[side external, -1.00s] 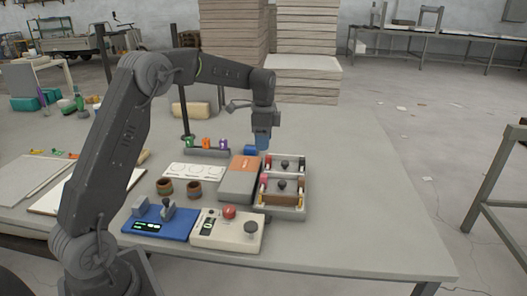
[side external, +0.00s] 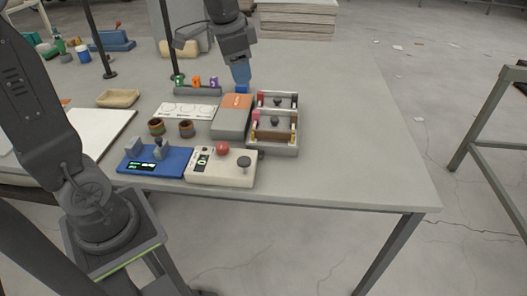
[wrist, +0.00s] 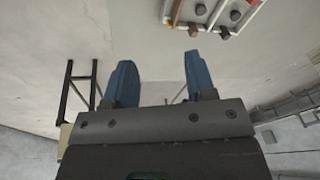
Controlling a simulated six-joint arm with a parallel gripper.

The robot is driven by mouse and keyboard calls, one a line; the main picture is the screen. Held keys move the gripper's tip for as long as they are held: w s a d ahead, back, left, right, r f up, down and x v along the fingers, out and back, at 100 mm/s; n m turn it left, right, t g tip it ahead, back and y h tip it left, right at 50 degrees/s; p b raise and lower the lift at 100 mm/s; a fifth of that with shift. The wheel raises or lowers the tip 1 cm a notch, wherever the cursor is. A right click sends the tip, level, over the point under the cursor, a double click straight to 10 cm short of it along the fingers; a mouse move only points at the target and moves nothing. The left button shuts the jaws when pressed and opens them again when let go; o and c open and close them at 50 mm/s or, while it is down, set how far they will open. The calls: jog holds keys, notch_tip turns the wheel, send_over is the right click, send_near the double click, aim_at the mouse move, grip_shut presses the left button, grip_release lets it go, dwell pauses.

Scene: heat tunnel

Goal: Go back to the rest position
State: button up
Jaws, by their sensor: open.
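My gripper (side external: 241,75) points down over the back part of the workbench (side external: 330,150), with blue fingers. In the side external view it is just behind and above the grey box with the orange top (side external: 233,117). The wrist view shows part of a tray with knobs (wrist: 222,14) at the top right, away from the fingers.
Right of the box stands a framed unit with knobs (side external: 275,148). In front are a blue control box (side external: 153,162) and a white one with a red button (side external: 221,168). Two brown cups (side external: 187,128) and a rack of coloured clips (side external: 197,91) stand nearby. The bench's right side is clear.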

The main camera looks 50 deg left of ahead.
jog(key=s+d+f+n+t, duration=0.1)
jog(key=s+d+n, duration=0.1)
jog(key=s, duration=0.6)
jog(key=s+d+f+n+t, duration=0.1)
jog(key=s+d, duration=0.3)
jog(key=s, duration=0.4)
jog(key=shift+s+d+f+n+t, duration=0.15)
jog(key=shift+d+f+n+t, duration=0.25)
jog(key=shift+n, duration=0.4)
